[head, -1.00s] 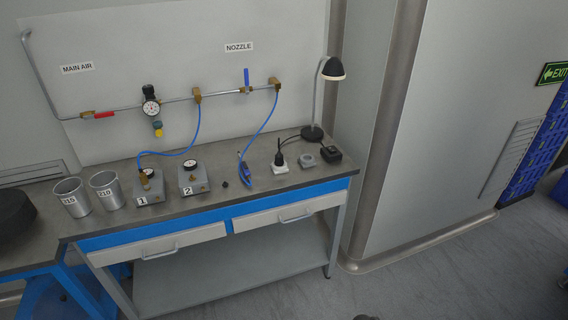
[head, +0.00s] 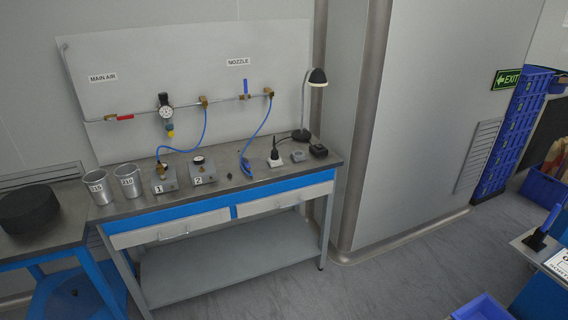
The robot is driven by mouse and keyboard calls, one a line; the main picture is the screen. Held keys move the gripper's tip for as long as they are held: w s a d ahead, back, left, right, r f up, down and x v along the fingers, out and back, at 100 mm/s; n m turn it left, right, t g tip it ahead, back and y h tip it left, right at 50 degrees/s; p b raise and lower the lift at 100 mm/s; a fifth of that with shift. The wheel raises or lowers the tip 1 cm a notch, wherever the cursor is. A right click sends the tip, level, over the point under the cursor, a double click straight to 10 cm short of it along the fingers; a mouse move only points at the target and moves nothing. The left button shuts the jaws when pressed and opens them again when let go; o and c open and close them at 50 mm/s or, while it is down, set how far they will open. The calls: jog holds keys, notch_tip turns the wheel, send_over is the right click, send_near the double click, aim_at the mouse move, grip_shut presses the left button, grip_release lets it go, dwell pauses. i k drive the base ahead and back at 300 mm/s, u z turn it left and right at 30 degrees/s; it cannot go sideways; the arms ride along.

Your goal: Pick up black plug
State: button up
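A black plug (head: 274,154) with a dark cable stands upright in a white socket block (head: 276,163) at the right part of the workbench, near the lamp. A smaller black piece (head: 229,176) lies alone on the bench top in front of the blue nozzle; it is too small to tell what it is. My gripper is not in view.
The workbench (head: 215,204) also carries metal cups (head: 128,182), gauge boxes 1 (head: 164,180) and 2 (head: 203,170), a blue air nozzle (head: 246,168), a lamp (head: 317,78) and a black box (head: 318,151). The floor (head: 400,270) before it is clear.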

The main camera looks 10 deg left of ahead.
aim_at(275, 155)
jog(key=z, duration=0.7)
jog(key=k, duration=0.3)
jog(key=u, duration=2.2)
jog(key=i, duration=1.3)
jog(key=u, duration=0.05)
